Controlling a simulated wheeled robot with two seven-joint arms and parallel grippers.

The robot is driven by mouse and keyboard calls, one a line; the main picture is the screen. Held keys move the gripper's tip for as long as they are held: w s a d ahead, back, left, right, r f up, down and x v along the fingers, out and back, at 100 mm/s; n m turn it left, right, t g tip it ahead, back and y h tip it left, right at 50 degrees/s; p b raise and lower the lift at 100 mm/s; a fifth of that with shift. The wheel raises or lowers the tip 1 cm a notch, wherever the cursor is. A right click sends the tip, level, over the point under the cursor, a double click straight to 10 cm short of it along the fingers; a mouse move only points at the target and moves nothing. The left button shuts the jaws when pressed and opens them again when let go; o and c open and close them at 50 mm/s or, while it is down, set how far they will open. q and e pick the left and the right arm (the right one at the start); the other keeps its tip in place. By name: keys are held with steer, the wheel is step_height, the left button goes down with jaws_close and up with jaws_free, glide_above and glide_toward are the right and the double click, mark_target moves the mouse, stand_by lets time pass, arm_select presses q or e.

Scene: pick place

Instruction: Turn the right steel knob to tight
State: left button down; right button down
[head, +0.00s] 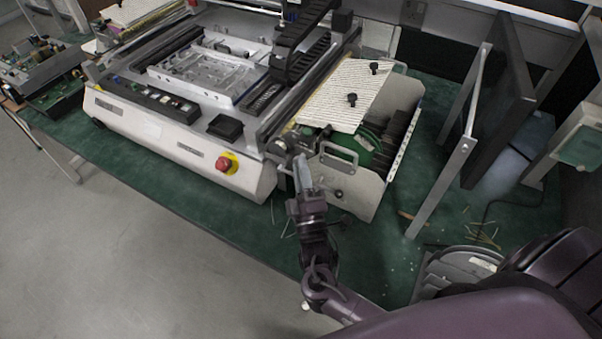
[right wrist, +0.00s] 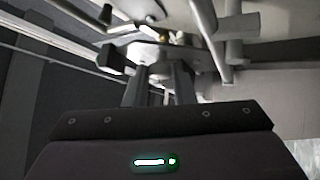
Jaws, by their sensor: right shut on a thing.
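My right gripper (head: 302,164) reaches up to the front right corner of the white machine (head: 180,150). Its fingers are shut on the right steel knob, which they mostly hide in the head view. In the right wrist view the two dark fingers (right wrist: 158,76) close around the grey metal knob (right wrist: 145,52). How far the knob is turned cannot be told. My left gripper is not in view.
A red emergency button (head: 227,163) is on the machine's front. Right of my gripper is a metal side panel with a handle (head: 339,154). A perforated cover (head: 335,100) with black knobs lies above it. A metal frame (head: 445,180) stands to the right on the green table.

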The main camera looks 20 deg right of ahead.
steer(key=shift+f, duration=0.1)
steer(key=c, duration=1.2)
jaws_free()
steer(key=shift+s, duration=0.1)
steer(key=b+v, duration=0.2)
steer(key=v, duration=0.5)
steer(key=shift+s, duration=0.3)
steer(key=shift+a+f, duration=0.1)
steer(key=shift+c, duration=0.2)
